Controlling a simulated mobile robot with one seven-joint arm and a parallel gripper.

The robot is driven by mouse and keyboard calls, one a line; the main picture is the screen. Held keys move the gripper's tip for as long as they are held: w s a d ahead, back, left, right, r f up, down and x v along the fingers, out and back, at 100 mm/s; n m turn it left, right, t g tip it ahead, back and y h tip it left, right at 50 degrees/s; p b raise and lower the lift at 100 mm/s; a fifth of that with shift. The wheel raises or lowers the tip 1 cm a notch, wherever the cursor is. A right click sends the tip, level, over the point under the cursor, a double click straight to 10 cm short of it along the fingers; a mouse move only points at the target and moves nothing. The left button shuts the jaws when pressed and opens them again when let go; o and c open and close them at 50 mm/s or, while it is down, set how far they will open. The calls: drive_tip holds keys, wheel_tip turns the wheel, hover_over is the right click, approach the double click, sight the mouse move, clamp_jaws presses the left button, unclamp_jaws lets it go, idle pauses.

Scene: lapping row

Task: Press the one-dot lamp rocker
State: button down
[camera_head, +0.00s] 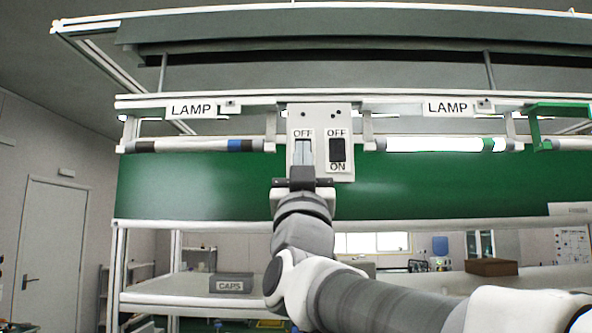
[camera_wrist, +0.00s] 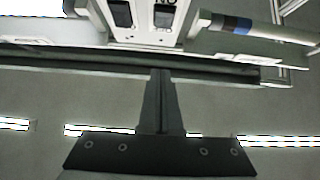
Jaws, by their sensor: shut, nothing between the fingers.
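A pale switch plate (camera_head: 320,118) hangs on the rail between two lamps and carries two rockers marked OFF above. The left rocker (camera_head: 303,152) looks pale grey, its lower part hidden behind my gripper. The right rocker (camera_head: 337,150) is black, with ON below it. I cannot make out dots on either. My gripper (camera_head: 302,171) is shut and empty, just below and in front of the left rocker; contact cannot be told. In the wrist view, my shut fingertips (camera_wrist: 160,72) appear apart from the plate (camera_wrist: 142,38) in the picture.
The left lamp tube (camera_head: 190,146) with a blue band looks unlit; the right tube (camera_head: 435,145) with a green band glows. A green panel (camera_head: 200,190) spans behind. A grey CAPS bin (camera_head: 231,283) and a brown box (camera_head: 491,267) stand lower down.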

drive_tip(key=shift+s+r+b+v, duration=0.1)
drive_tip(key=shift+b+v, duration=0.05)
drive_tip(key=shift+v, duration=0.55)
drive_tip(key=shift+s+r+b+v, duration=0.1)
drive_tip(key=shift+b+v, duration=0.1)
drive_tip(key=shift+v, duration=0.5)
drive_tip(key=shift+s+r+b+v, duration=0.1)
drive_tip(key=shift+s+b+v, duration=0.05)
drive_tip(key=shift+v, duration=0.55)
drive_tip(key=w+d+f+n+g+y, duration=0.15)
drive_tip(key=f+g, duration=0.45)
drive_tip(key=f, duration=0.6)
drive_tip(key=d+f+n+g+y, duration=0.25)
drive_tip(key=f+g, duration=0.25)
drive_tip(key=f, duration=0.8)
drive_tip(key=s+d+f+m+g+h, duration=0.1)
drive_tip(key=s+d+f+g, duration=0.2)
drive_tip(key=s+f, duration=0.3)
drive_tip(key=s+d+f+m+g+h, duration=0.1)
drive_tip(key=s+f+g, duration=0.3)
drive_tip(key=f, duration=0.6)
drive_tip(key=s+d+f+m+g+h, duration=0.1)
drive_tip(key=s+d+f+g, duration=0.3)
drive_tip(key=s+f, duration=0.4)
drive_tip(key=shift+s+d+f+m, duration=0.15)
drive_tip(key=shift+s+d+m, duration=0.15)
drive_tip(key=shift+d, duration=0.05)
